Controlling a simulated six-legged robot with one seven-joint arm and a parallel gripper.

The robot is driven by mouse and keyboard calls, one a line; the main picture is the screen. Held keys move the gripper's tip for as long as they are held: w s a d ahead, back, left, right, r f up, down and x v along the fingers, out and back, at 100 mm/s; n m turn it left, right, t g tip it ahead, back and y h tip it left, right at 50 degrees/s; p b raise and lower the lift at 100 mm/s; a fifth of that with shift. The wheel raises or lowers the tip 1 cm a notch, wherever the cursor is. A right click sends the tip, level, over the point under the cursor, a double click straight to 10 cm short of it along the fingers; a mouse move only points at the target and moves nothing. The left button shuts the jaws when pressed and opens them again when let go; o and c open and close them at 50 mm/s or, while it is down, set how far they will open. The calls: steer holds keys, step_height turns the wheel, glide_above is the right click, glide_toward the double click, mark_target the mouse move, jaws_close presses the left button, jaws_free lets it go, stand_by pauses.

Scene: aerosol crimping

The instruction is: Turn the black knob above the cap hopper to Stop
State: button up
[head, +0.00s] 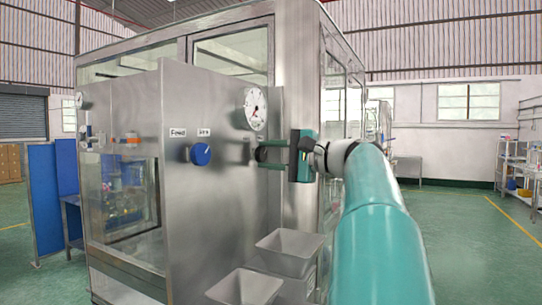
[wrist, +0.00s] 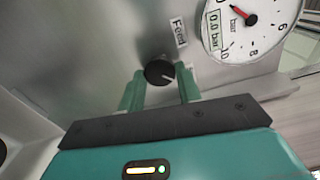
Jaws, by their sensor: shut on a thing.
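The black knob (wrist: 158,71) sits on the steel panel between my fingertips in the wrist view. A short white mark on its face points right and slightly down in that picture. The "Feed" label (wrist: 178,32) is above and slightly right of the knob; no Stop label for it shows. My gripper (wrist: 160,88) is shut on the knob, one finger on each side. In the head view my gripper (head: 259,154) reaches the panel from the right, below the gauge, and the black knob (head: 261,154) is partly hidden by the fingers.
A blue knob (head: 201,154) with two labels above it is left of my gripper. A round gauge (head: 255,108) is just above; in the wrist view the gauge (wrist: 250,28) is at upper right. Two grey hoppers (head: 289,242) (head: 243,287) stick out below. Open floor lies right.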

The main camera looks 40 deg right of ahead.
steer(key=o, duration=1)
steer(key=shift+w+a, duration=0.1)
steer(key=shift+w, duration=0.05)
steer(key=shift+c, duration=0.2)
steer(key=shift+s, duration=0.2)
steer(key=v, duration=1.3)
steer(key=shift+s, duration=0.35)
